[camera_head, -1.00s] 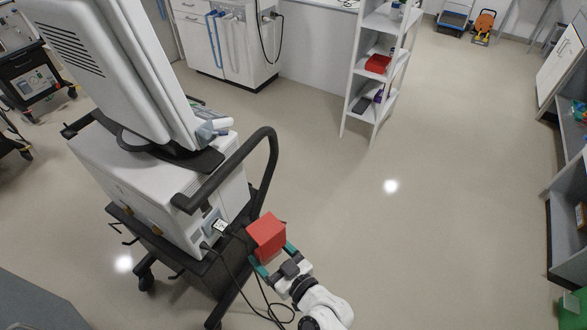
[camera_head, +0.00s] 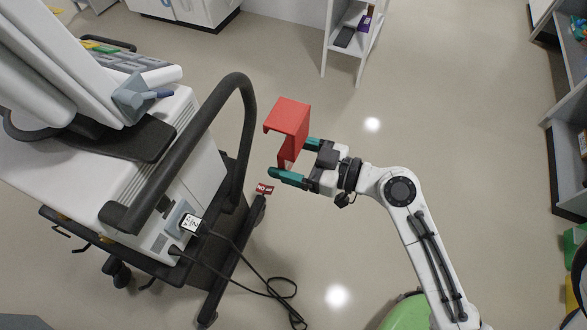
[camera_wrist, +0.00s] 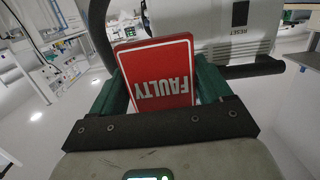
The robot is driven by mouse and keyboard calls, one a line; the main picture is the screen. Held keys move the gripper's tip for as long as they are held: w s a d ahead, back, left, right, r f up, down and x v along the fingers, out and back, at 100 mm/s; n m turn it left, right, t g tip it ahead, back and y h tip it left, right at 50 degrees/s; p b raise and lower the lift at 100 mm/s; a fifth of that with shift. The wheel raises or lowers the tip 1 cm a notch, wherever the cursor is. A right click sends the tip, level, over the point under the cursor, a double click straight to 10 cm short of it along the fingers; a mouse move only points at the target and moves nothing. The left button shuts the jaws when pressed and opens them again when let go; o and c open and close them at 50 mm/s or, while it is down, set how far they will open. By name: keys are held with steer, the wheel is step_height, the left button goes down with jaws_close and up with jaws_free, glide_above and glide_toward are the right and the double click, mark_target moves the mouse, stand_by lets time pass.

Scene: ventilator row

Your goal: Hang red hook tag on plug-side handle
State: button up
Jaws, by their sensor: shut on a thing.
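The red hook tag (camera_head: 288,117) is a bent plate with a folded top. It is held up in the air to the right of the handle, with a visible gap in the head view. My gripper (camera_head: 291,159) is shut on its lower part. In the wrist view the tag (camera_wrist: 158,75) sits between the green fingers (camera_wrist: 160,90) and reads "FAULTY" upside down. The black handle (camera_head: 238,105) loops out from the ventilator (camera_head: 186,130), above the side with the plug (camera_head: 190,222). A dark bar of it also seems to show in the wrist view (camera_wrist: 255,69).
Black cables (camera_head: 245,285) hang from the plug to the floor. The cart's dark base (camera_head: 232,262) sticks out below the handle, with a small red label (camera_head: 265,188). A white shelf (camera_head: 350,35) stands behind.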

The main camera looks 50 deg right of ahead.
steer(key=a+p+x, duration=0.1)
steer(key=p+x, duration=0.4)
steer(key=x, duration=1)
steer(key=shift+r+y, duration=0.3)
stand_by(1.0)
steer(key=shift+s, duration=0.1)
steer(key=o, duration=1)
